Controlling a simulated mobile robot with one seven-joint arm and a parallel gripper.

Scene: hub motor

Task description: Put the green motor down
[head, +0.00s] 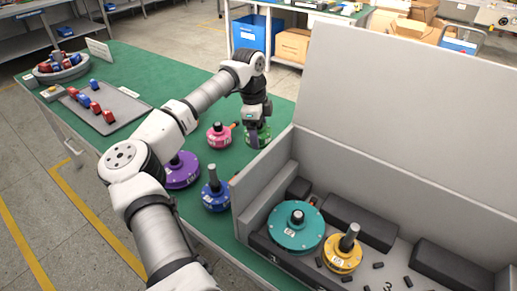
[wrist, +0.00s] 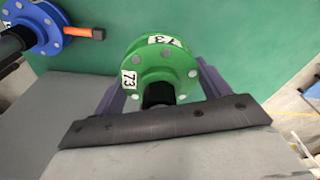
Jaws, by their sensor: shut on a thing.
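In the wrist view the green motor (wrist: 165,62), labelled 73, sits between the two fingers of my gripper (wrist: 160,88). The gripper is shut on its dark shaft. The motor's flange faces the camera, with green tabletop behind it. I cannot tell whether its underside touches the table.
Pink (head: 219,135), purple (head: 181,171) and blue (head: 216,194) motors stand on the table near my arm. A grey open box (head: 262,190) at right holds a teal motor (head: 296,227) and a yellow motor (head: 342,252). A tray of small parts (head: 125,108) lies at left.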

